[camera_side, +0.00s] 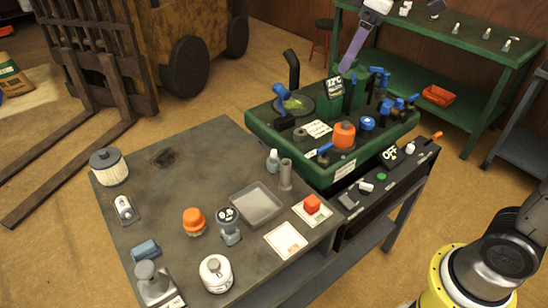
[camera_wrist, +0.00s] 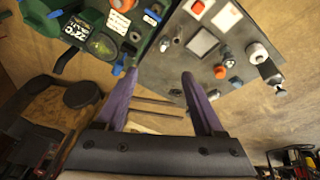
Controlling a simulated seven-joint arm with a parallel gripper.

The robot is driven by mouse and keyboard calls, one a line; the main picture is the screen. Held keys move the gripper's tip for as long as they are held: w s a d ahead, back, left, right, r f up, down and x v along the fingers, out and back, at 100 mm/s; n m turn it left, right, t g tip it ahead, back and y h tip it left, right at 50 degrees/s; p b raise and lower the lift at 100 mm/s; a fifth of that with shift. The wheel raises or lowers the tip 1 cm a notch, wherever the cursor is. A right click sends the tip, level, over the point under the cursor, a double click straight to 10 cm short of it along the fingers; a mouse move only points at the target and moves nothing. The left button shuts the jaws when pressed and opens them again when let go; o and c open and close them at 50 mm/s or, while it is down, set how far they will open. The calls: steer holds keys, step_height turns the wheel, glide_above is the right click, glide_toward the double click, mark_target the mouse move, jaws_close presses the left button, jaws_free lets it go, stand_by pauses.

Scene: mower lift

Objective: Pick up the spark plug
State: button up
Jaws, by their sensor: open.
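Small pale upright pieces that look like spark plugs, such as one spark plug (camera_side: 487,33), stand on the green shelf at the back right, well away from the gripper. A small white cylinder (camera_side: 366,186) lies on the dark bench ledge; I cannot tell whether it is a spark plug.
The green mower deck (camera_side: 260,131) carries blue levers and an orange cap (camera_side: 344,134). The grey table (camera_side: 160,200) holds a shallow tray (camera_side: 257,207), a filter (camera_side: 109,167), an orange-capped jar (camera_side: 194,220) and other parts. A forklift (camera_side: 180,35) stands behind left.

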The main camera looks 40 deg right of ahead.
steer(key=w+a+f+n+g, duration=0.15)
steer(key=w+f, duration=0.35)
steer(key=w, duration=0.5)
steer(key=g, duration=0.3)
glide_above(274, 150)
steer(key=shift+t, duration=0.25)
step_height(274, 150, down, 23)
steer(key=shift+a+f, duration=0.1)
steer(key=shift+f, duration=3.1)
jaws_close()
